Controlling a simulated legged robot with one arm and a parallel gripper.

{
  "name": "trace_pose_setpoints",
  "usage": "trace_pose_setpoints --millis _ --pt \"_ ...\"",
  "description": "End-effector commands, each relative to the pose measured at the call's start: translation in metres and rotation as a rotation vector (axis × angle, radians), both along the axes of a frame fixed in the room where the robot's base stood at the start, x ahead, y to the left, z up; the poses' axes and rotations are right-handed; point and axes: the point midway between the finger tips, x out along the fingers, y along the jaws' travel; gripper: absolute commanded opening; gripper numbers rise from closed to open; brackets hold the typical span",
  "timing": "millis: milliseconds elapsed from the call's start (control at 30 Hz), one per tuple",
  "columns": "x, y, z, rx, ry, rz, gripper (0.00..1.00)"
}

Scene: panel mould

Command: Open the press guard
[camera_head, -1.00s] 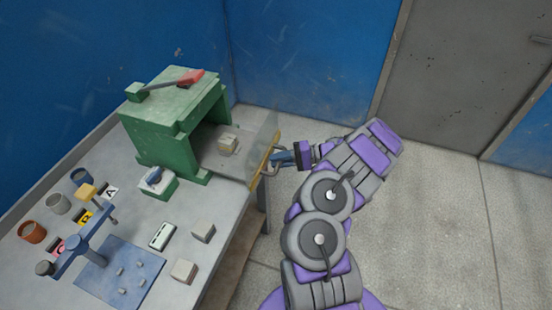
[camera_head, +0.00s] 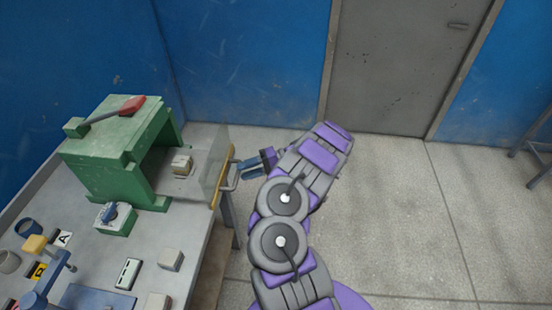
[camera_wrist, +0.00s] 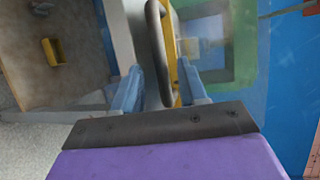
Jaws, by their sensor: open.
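The green press (camera_head: 105,155) stands on the table at left. Its guard is a clear upright panel (camera_head: 212,155) in front of the press opening, with a yellow edge strip (camera_head: 224,175) and a grey bar handle (camera_head: 228,187) on its outer side. My gripper (camera_head: 243,168) is at the handle, reaching in from the right. In the wrist view its two blue fingers (camera_wrist: 159,82) are apart, with the handle bar (camera_wrist: 156,45) between them. The yellow strip (camera_wrist: 170,50) lies just beyond the bar. I cannot tell whether either finger touches the bar.
A pale block (camera_head: 182,163) sits behind the clear panel. A red-handled lever (camera_head: 125,109) lies on top of the press. A switch box (camera_head: 116,219), loose blocks (camera_head: 170,259) and cups (camera_head: 27,229) are on the table (camera_head: 190,235). The floor (camera_head: 400,210) to the right is clear.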

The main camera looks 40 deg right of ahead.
Motion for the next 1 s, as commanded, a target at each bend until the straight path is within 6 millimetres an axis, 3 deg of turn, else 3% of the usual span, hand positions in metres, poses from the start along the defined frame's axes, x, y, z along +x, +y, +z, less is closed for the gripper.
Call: trace_pose_setpoints --millis 267,1000 --pt "-0.025 -0.046 0.009 -0.005 0.002 -0.003 0.42" --pt "-0.054 -0.097 0.021 -0.003 0.001 0.001 0.42"
